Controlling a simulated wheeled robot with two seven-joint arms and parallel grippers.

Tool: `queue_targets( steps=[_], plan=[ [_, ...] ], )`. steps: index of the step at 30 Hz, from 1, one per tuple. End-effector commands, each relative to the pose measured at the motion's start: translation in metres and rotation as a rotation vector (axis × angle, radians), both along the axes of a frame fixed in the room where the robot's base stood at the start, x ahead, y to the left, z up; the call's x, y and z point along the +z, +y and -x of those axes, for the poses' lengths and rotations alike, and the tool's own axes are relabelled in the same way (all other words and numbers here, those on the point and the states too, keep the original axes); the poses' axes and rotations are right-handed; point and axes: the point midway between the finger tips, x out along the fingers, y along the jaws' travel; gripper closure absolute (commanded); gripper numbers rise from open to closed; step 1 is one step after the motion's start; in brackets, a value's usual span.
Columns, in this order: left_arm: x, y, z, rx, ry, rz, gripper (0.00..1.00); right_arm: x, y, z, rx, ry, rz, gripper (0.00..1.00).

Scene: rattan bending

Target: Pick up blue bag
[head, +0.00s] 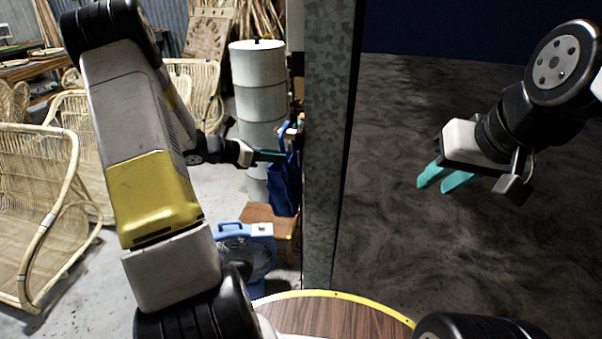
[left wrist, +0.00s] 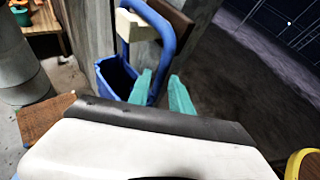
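The blue bag (head: 284,186) hangs by the left side of a grey metal post in the head view. In the left wrist view the bag's open body (left wrist: 114,78) is left of the fingers, and its looped blue handle (left wrist: 166,38) rises above. My left gripper (head: 270,155) is at the bag's upper part. In the left wrist view its teal fingers (left wrist: 161,92) are apart, with the lower handle showing in the gap; I cannot tell whether they touch it. My right gripper (head: 444,178) is open and empty, far to the right of the bag.
The metal post (head: 326,130) stands just right of the bag. A white drum stack (head: 258,85) is behind it. Rattan chairs (head: 40,190) fill the left. The dark floor at right is clear.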

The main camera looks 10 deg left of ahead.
Motion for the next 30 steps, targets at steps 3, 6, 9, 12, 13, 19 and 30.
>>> queue_targets(
  steps=[3,6,9,12,13,19,30],
  plan=[
    [-0.006,-0.009,-0.008,0.001,0.002,0.0,0.75,0.0,0.0,0.0,0.001,-0.001,0.0,0.71],
    [-0.009,-0.015,-0.013,0.001,0.001,0.0,0.75,0.0,0.0,0.0,0.001,-0.001,0.0,0.71],
    [-0.013,-0.022,-0.018,0.0,0.001,-0.001,0.75,0.0,0.0,0.0,0.001,-0.001,0.0,0.71],
    [-0.019,-0.033,-0.026,-0.002,0.0,-0.001,0.75,0.0,0.0,0.0,0.001,-0.001,0.0,0.71],
    [-0.021,-0.037,-0.028,-0.003,0.001,-0.001,0.75,0.0,0.0,0.0,0.001,-0.001,0.0,0.71],
    [-0.029,-0.05,-0.041,0.0,0.001,-0.004,0.75,0.0,0.0,0.0,0.001,-0.001,0.0,0.71],
    [-0.028,-0.05,-0.041,0.001,0.0,-0.004,1.0,0.0,0.0,0.0,0.001,-0.001,0.0,0.71]
  ],
)
